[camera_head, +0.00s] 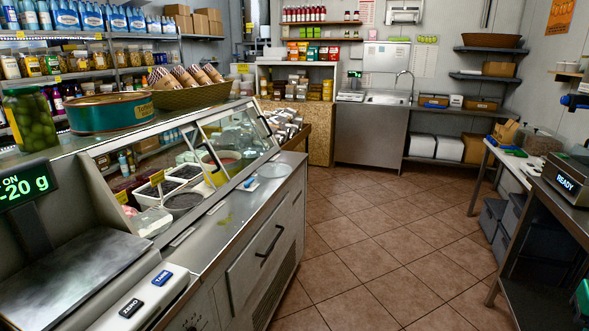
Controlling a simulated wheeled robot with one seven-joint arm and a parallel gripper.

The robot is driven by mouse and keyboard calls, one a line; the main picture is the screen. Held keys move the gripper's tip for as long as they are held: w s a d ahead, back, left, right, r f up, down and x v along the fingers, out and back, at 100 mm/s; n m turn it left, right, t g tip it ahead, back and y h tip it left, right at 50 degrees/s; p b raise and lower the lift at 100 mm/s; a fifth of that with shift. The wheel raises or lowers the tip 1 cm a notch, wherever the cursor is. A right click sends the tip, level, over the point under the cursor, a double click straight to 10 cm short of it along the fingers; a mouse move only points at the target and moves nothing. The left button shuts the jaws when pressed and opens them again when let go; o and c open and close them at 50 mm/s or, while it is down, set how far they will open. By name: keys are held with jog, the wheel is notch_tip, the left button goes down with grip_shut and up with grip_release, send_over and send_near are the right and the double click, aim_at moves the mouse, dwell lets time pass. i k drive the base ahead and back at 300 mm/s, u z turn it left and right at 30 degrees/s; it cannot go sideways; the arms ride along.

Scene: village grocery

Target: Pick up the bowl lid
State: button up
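A round, pale grey, shallow disc (274,170) lies on the steel ledge of the glass-fronted deli counter, near the ledge's far end. It may be the bowl lid, but it is too small to tell for sure. A small blue-and-white item (250,183) lies just to its left on the same ledge. Inside the counter are several food containers, including a dark-filled round bowl (184,200). My gripper is not in view.
The deli counter (262,250) runs along the left, with tilted glass panels (222,150) behind the ledge. A scale (70,275) stands at the near left. The tiled floor (370,230) is clear up to the sink. A worktable (545,205) lines the right.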

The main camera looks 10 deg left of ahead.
aim_at(269, 171)
jog(key=z, duration=0.25)
jog(key=i, duration=2.25)
jog(key=u, duration=0.55)
jog(key=i, duration=1.5)
jog(key=u, duration=0.6)
